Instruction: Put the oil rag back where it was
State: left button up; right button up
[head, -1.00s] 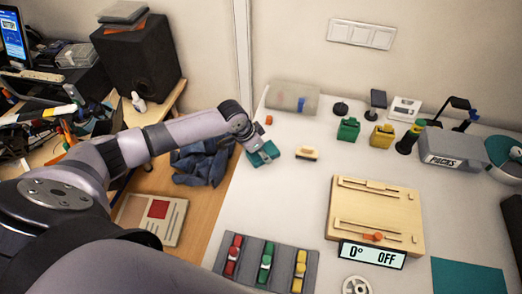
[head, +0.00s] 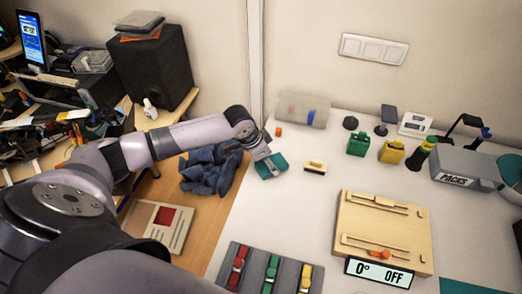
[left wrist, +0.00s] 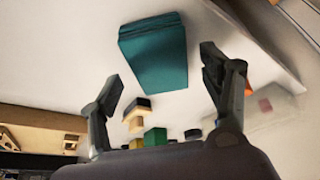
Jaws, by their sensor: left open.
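A folded teal cloth, which looks like the oil rag (head: 275,167), lies flat on the white table near its left edge. In the left wrist view the cloth (left wrist: 153,50) shows just beyond the fingertips, with clear gaps to both fingers. My left gripper (head: 261,154) is at the cloth's upper left side, open and empty. Its two spread fingers show in the left wrist view (left wrist: 161,74). My right gripper is not in view.
A brush-like block (head: 315,167) lies right of the cloth. A small orange cube (head: 278,131) and a translucent case (head: 302,109) are behind. A wooden board (head: 382,235) and grey tray (head: 255,258) are nearer. A blue cloth heap (head: 212,172) lies beyond the table's left edge.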

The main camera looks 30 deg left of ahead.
pick_arm(q)
jog(key=v, duration=0.9)
jog(key=shift+s+r, duration=0.2)
jog(key=shift+r, duration=0.15)
jog(key=shift+a, duration=0.1)
